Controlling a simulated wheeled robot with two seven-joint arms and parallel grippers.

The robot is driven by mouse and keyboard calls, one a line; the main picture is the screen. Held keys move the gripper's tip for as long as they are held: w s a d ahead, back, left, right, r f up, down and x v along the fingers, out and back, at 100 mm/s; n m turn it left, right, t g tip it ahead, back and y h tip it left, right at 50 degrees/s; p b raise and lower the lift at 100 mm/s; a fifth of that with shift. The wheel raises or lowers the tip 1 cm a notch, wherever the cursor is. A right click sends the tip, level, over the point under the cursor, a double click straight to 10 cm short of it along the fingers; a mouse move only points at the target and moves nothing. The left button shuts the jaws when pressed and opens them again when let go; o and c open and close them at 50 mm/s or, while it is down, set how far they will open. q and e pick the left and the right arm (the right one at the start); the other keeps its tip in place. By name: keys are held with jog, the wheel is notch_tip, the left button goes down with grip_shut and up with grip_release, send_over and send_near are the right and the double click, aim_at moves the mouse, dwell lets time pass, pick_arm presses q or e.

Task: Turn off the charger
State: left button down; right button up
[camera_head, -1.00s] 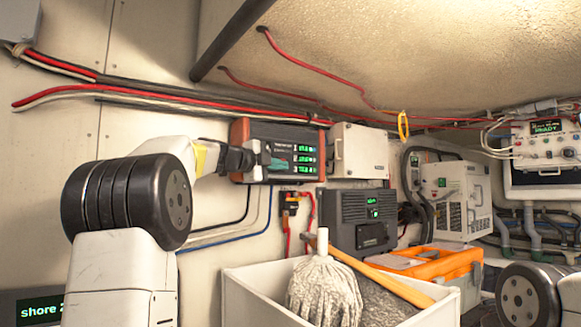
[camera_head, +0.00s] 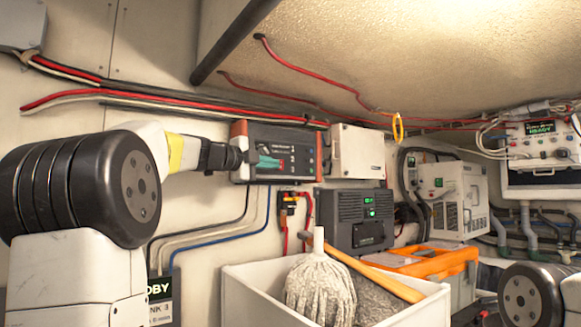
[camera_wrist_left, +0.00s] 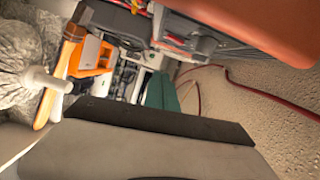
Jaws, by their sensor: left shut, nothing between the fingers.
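The unit with orange-red end caps (camera_head: 240,137), which I take to be the charger, is fixed to the wall in the middle of the head view. Its readouts (camera_head: 304,160) are dark, with only small faint marks. My left gripper (camera_head: 268,162) is shut and empty, with its teal tip in front of the unit's face. I cannot tell whether it touches. It hides the left part of the face and any switch there. In the left wrist view, the orange-red end cap (camera_wrist_left: 265,25) is close at upper right, and the teal fingertip (camera_wrist_left: 160,92) points toward the unit.
A white box (camera_head: 357,153) is beside the unit. A dark grey box (camera_head: 362,205) with green readouts is below. A white bin (camera_head: 262,300) with a mop (camera_head: 320,285) and an orange toolbox (camera_head: 440,262) stand lower right. Red cables (camera_head: 150,103) run along the wall.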

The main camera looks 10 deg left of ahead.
pick_arm(q)
jog(key=shift+v, duration=1.95)
jog(key=shift+f, duration=0.1)
jog(key=s+a+n+t+y, duration=0.4)
jog(key=n+t+y, duration=0.15)
jog(key=n, duration=0.45)
jog(key=s+a+f+n+g+y, duration=0.1)
jog(key=s+f+n+g+y, duration=0.1)
jog(key=s+f+n+y, duration=0.3)
jog(key=s+a+f+n+g, duration=0.1)
jog(key=f+n+g, duration=0.25)
jog(key=f, duration=0.35)
jog(key=s+d+f+n+g+h, duration=0.1)
jog(key=s+d+f+g, duration=0.3)
jog(key=s+f, duration=0.6)
jog(key=s+d+f+n+g+h, duration=0.2)
jog(key=s+d+f+g, duration=0.3)
jog(key=f, duration=1.1)
jog(key=s+d, duration=0.3)
jog(key=s, duration=0.3)
jog(key=shift+d+f+n, duration=0.2)
jog(key=shift+d+n, duration=0.15)
jog(key=shift+d, duration=0.05)
